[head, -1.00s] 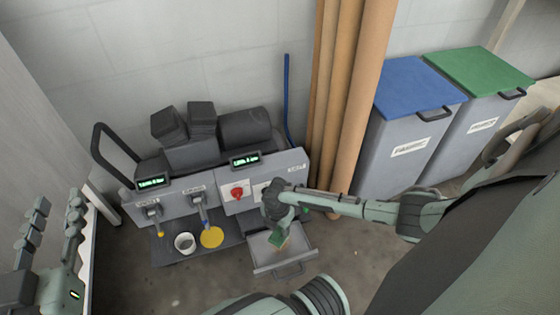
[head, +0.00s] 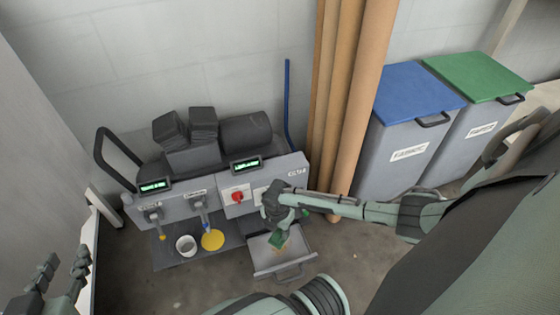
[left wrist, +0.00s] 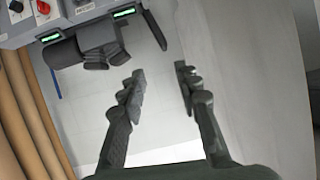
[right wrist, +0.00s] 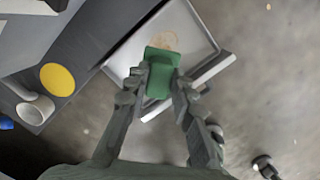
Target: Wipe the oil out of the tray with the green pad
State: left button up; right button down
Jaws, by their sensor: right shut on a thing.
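The grey pull-out tray (head: 268,266) sticks out from the front of the press, and it also shows in the right wrist view (right wrist: 192,22). A tan oil patch (right wrist: 165,41) lies on its floor. My right gripper (head: 278,232) is over the tray and shut on the green pad (right wrist: 160,70), which also shows in the head view (head: 277,241). The pad's far end is at the oil patch; whether it touches the floor I cannot tell. My left gripper (left wrist: 158,80) is open and empty, at the lower left of the head view, away from the tray.
Left of the tray, a white cup (head: 186,245) and a yellow disc (head: 213,240) are on a dark base under the press's taps. A red knob (head: 238,197) is on the press front. Blue (head: 418,92) and green-lidded (head: 478,72) bins stand at right.

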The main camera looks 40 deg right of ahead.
pick_arm(q)
jog(key=shift+s+a+f+g+y, duration=0.25)
jog(key=shift+s+a+f+g, duration=0.15)
jog(key=shift+a+f, duration=0.25)
jog(key=shift+s+a+f+g+y, duration=0.25)
jog(key=shift+s+a+f+g, duration=0.2)
jog(key=shift+f, duration=0.2)
jog(key=shift+w, duration=0.1)
